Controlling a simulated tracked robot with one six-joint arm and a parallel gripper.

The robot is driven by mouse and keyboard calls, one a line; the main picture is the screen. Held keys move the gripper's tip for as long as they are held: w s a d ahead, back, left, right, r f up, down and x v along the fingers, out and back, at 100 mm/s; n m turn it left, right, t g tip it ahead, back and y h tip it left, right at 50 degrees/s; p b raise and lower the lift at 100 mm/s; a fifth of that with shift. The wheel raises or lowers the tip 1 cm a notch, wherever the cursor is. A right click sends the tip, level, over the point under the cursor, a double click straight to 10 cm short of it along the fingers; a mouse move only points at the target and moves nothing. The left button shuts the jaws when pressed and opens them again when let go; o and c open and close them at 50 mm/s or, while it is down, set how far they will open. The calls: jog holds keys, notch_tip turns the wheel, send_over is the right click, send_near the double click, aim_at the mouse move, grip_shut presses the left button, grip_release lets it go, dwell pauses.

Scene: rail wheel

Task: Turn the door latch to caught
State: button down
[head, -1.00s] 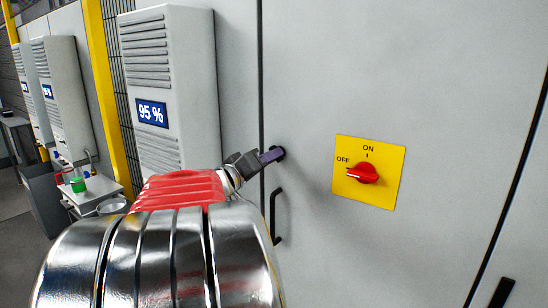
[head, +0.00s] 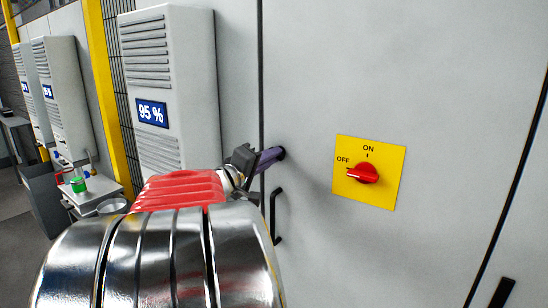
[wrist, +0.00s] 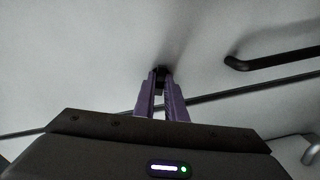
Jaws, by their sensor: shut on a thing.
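The door latch (head: 282,153) is a small dark knob on the grey cabinet door, just right of the door seam. In the head view it is mostly hidden by the purple fingers. My gripper (head: 277,155) reaches it from the left, past my red and chrome arm. In the wrist view my gripper (wrist: 160,80) has its two purple fingers closed around the dark latch (wrist: 161,71). The fingertips are close to the door face. Which way the latch points cannot be told.
A black door handle (head: 275,217) stands out just below the latch; it also shows in the wrist view (wrist: 272,60). A yellow plate with a red rotary switch (head: 368,172) is to the right, its pointer toward OFF. A cabinet unit reading 95 % (head: 187,90) stands left.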

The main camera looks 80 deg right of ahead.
dwell(0.4)
jog(key=n, duration=0.4)
jog(key=c, duration=1.7)
grip_release()
jog(key=shift+a, duration=0.1)
jog(key=shift+v, duration=3.4)
jog(key=shift+w, duration=0.1)
